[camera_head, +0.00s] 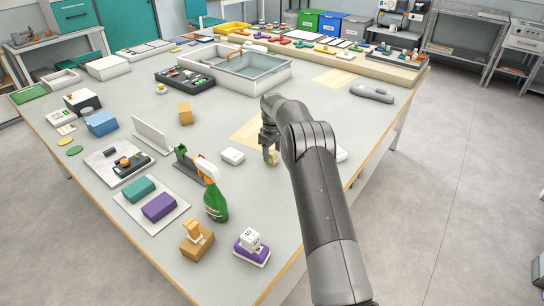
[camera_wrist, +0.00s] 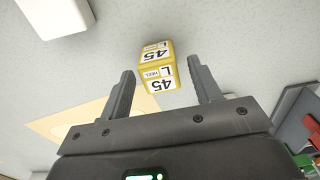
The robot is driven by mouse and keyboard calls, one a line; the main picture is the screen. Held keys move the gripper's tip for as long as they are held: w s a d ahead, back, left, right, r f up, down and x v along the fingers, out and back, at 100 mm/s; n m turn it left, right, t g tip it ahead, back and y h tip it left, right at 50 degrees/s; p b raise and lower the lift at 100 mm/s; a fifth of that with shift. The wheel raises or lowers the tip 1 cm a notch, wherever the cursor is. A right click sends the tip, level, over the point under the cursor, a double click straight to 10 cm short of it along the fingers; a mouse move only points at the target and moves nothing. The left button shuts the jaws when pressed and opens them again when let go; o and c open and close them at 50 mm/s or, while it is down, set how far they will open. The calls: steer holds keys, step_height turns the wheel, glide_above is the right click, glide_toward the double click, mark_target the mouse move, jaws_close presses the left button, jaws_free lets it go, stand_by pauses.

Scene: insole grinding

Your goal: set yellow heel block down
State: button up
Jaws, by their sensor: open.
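The yellow heel block (camera_wrist: 157,66) is in the wrist view, with white labels reading "45", "L" and "HEEL". It sits on the grey table top, between and just beyond my fingertips, with clear space on both sides. In the head view the block (camera_head: 272,157) is partly hidden by my gripper (camera_head: 268,148), which is low over the table. My gripper (camera_wrist: 160,82) is open in the wrist view, its two fingers spread on either side of the block and not touching it.
A white box (camera_head: 232,156) lies to the left of the gripper. A green spray bottle (camera_head: 215,203) and a purple-based block marked 40 (camera_head: 252,246) stand nearer. A pale yellow mat (camera_wrist: 75,116) lies beside the block. Table edge is to the right.

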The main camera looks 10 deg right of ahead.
mark_target(272, 152)
steer(key=s+r+m+t, duration=0.1)
steer(key=s+r, duration=0.4)
steer(key=r, duration=0.7)
steer(key=s+r+m, duration=0.1)
steer(key=s+r, duration=0.3)
steer(key=r, duration=0.8)
steer(key=s+d+r+m+t, duration=0.1)
steer(key=s+r, duration=0.3)
steer(key=s, duration=0.3)
steer(key=s+r+m+t, duration=0.1)
steer(key=s+r, duration=0.3)
steer(key=s, duration=0.3)
steer(key=s+d+f+m+t, duration=0.1)
steer(key=s+f+m, duration=0.1)
steer(key=s, duration=1.3)
steer(key=s+d+f+m+t, duration=0.1)
steer(key=s+f+m, duration=0.2)
steer(key=s, duration=1.2)
steer(key=shift+f+t, duration=0.3)
steer(key=shift+f, duration=0.25)
